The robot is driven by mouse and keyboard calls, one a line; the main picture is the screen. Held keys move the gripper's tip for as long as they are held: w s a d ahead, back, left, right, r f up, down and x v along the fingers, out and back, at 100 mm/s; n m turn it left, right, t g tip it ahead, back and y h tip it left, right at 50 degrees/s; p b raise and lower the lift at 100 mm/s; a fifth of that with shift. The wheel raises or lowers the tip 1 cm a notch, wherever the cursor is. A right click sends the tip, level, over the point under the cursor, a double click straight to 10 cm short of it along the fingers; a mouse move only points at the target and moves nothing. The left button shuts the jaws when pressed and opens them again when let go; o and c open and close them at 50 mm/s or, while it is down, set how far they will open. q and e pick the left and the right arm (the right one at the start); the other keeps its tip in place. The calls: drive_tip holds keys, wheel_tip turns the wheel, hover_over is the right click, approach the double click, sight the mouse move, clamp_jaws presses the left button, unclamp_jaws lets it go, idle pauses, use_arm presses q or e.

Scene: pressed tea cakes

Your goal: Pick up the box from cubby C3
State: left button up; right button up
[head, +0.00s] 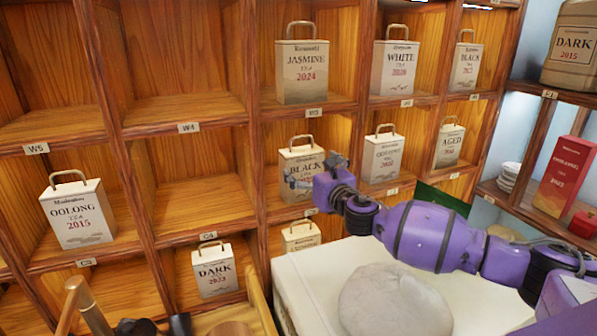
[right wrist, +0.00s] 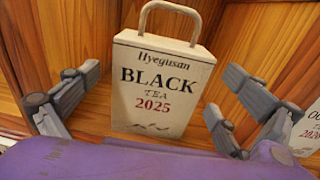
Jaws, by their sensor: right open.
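A cream tea box labelled BLACK TEA 2025 (head: 297,158) stands upright in a middle-row cubby of the wooden shelf. It also shows in the right wrist view (right wrist: 160,90), with its handle loop up. The tag under this cubby (head: 310,212) is too small to read surely, but it sits right of the C4 tag. My right gripper (head: 311,178) is in front of this box. Its fingers are spread, one on each side of the box, with gaps visible. Dark parts at the bottom edge of the head view (head: 140,327) may be my left gripper; its jaws cannot be made out.
A WHITE tea box (head: 396,68), a JASMINE box (head: 302,72) and an OOLONG box (head: 78,215) stand in other cubbies. A DARK box (head: 214,271) is lower left. A pale rounded stone-like object (head: 393,303) lies on a white surface (head: 310,285) below my right arm.

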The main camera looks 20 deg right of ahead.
drive_tip(key=w, duration=0.5)
drive_tip(key=shift+w+d, duration=0.1)
drive_tip(key=shift+w, duration=0.3)
drive_tip(key=shift+f, duration=0.1)
drive_tip(key=c, duration=1)
drive_tip(key=shift+c, duration=0.2)
drive_tip(key=shift+d+r, duration=0.15)
drive_tip(key=shift+r, duration=0.05)
